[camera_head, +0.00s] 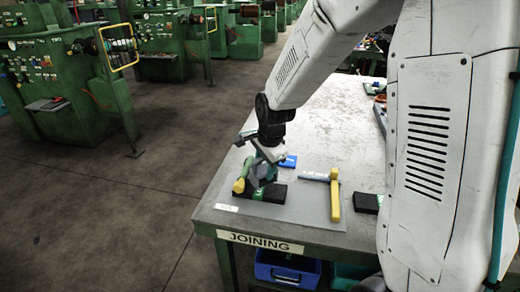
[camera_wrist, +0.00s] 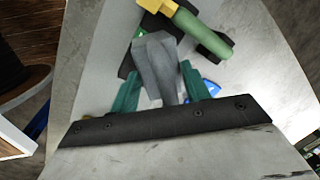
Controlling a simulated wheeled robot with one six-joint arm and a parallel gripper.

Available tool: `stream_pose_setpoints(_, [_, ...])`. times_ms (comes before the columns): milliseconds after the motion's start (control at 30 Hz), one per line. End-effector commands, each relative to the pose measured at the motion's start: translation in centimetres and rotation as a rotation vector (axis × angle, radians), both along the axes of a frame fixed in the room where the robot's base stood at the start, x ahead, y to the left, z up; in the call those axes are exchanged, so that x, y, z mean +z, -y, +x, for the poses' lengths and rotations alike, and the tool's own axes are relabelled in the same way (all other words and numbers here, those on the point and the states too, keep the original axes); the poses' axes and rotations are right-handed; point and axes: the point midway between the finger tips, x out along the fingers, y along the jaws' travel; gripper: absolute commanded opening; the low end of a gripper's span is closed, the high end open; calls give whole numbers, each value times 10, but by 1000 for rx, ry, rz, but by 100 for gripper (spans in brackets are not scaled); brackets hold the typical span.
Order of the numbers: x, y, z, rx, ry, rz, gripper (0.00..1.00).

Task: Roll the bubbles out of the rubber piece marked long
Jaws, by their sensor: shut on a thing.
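My gripper (camera_wrist: 160,88) has its two teal fingers closed around the grey handle (camera_wrist: 158,62) of a hand tool. A green cylinder (camera_wrist: 205,35) with a yellow end shows beyond the handle in the wrist view. The yellow part (camera_head: 239,186) also shows in the head view, at the left end of a black rubber piece (camera_head: 273,193) with a green mark. The gripper and tool hide much of this piece, and I cannot tell whether the tool touches it. Another black piece (camera_head: 366,203) with a green mark lies at the right. I cannot read either marking.
The grey mat (camera_head: 300,213) lies at the front of the table marked JOINING. A tool with a yellow handle (camera_head: 335,202) and a grey-blue bar (camera_head: 313,177) lies right of my gripper. A blue item (camera_head: 288,161) lies behind. A blue bin (camera_head: 285,270) is below the table.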

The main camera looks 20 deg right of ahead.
Motion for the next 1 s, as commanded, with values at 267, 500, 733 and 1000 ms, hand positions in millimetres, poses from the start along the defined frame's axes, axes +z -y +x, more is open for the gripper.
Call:
stream_pose_setpoints(267, [25,4,1,-6,3,0,22])
stream_pose_setpoints(500, [47,8,0,-11,3,1,22])
stream_pose_setpoints(733, [61,10,0,-14,2,0,22])
stream_pose_setpoints(1000, [61,10,0,-14,1,0,22])
